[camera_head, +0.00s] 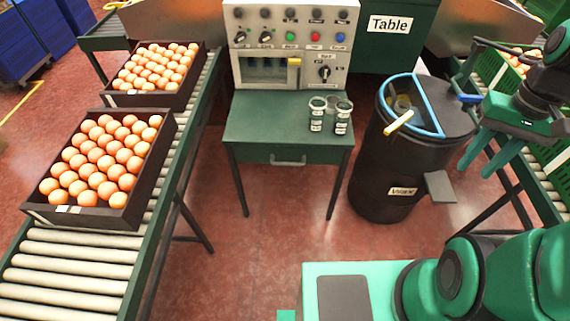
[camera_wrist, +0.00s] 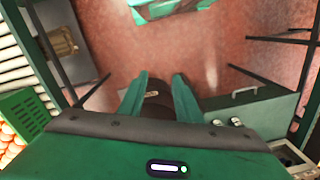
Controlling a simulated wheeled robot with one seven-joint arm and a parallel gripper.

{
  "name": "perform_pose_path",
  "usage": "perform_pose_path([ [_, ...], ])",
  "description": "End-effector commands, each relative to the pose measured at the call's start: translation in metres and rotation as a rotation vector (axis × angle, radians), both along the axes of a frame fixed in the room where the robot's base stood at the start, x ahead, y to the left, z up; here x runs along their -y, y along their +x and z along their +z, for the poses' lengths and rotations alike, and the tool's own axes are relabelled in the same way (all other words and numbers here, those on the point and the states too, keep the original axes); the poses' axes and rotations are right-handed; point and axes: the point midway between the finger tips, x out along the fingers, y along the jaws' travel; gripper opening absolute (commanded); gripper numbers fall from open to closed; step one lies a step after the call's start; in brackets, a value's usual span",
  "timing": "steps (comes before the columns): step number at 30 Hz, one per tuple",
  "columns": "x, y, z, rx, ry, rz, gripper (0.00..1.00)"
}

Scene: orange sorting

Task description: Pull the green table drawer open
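The green table (camera_head: 250,120) stands in the middle of the head view. Its drawer (camera_head: 255,154) is under the top, with a pale bar handle (camera_head: 288,161), and looks shut. In the wrist view the drawer handle (camera_wrist: 243,94) shows at the right, to the right of my fingers. My gripper (camera_head: 478,170) is at the right of the head view, above and right of the black bin, well apart from the handle. In the wrist view the two green fingers of my gripper (camera_wrist: 160,85) stand apart, with nothing held.
Several small jars (camera_head: 330,115) stand on the tabletop below a control panel (camera_head: 290,45). A black bin (camera_head: 385,180) with a foot pedal stands right of the table. A roller conveyor (camera_head: 80,265) with egg-like orange fruit crates (camera_head: 150,207) runs at left. Floor before the drawer is clear.

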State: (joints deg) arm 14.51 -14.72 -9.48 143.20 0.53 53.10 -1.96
Motion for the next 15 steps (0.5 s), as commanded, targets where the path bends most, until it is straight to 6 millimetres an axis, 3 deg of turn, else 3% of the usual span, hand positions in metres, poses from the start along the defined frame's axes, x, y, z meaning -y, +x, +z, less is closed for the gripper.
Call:
perform_pose_path([
  [6, -0.017, 0.058, -0.044, -0.012, 0.083, 0.126, 0.31],
  [15, -0.058, 0.124, -0.117, 0.007, 0.254, 0.263, 0.31],
])
